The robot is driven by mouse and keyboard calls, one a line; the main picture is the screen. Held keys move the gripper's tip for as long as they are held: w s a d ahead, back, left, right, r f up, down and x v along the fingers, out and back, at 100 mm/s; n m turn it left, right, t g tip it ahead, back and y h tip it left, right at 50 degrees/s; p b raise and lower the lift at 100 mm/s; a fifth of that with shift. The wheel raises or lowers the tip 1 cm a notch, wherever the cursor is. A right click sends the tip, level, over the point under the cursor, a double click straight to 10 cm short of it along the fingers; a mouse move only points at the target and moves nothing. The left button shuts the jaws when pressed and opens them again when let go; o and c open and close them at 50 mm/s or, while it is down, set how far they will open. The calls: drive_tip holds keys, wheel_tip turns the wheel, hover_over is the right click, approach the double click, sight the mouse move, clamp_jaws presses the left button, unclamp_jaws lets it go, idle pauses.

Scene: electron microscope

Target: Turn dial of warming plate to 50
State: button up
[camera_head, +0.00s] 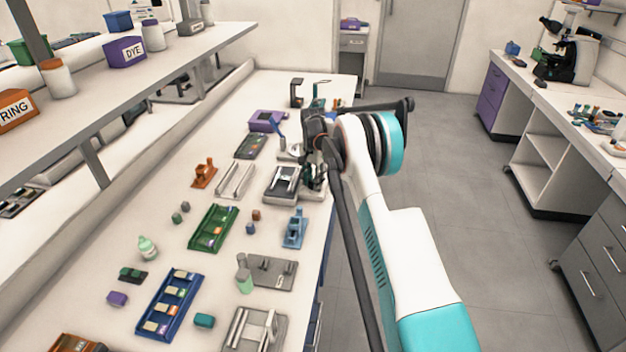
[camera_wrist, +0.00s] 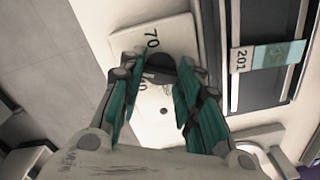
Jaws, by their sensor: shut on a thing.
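The warming plate (camera_head: 283,183) lies on the left bench near its right edge, with a dark top. In the wrist view its white panel (camera_wrist: 135,42) carries a printed 70 and a partly covered number. A round dark dial (camera_wrist: 160,64) sits on the panel, partly hidden by the fingers. My gripper (camera_wrist: 157,82) has its teal fingers on either side of the dial and is shut on it. Which number the dial points to cannot be told. In the head view my gripper (camera_head: 316,182) is at the plate's right end; the dial is hidden there.
A slide labelled 201 (camera_wrist: 266,56) lies on the plate's dark top. A green tray (camera_head: 213,228), a blue tray (camera_head: 170,303) and a blue stand (camera_head: 295,229) are nearer on the bench. A purple device (camera_head: 265,121) is farther back. The floor to the right is clear.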

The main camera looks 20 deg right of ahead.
idle(0.4)
drive_tip(key=o, duration=1.1)
drive_tip(key=shift+r, duration=0.1)
wheel_tip(320, 180, up, 12)
drive_tip(key=shift+f, duration=0.1)
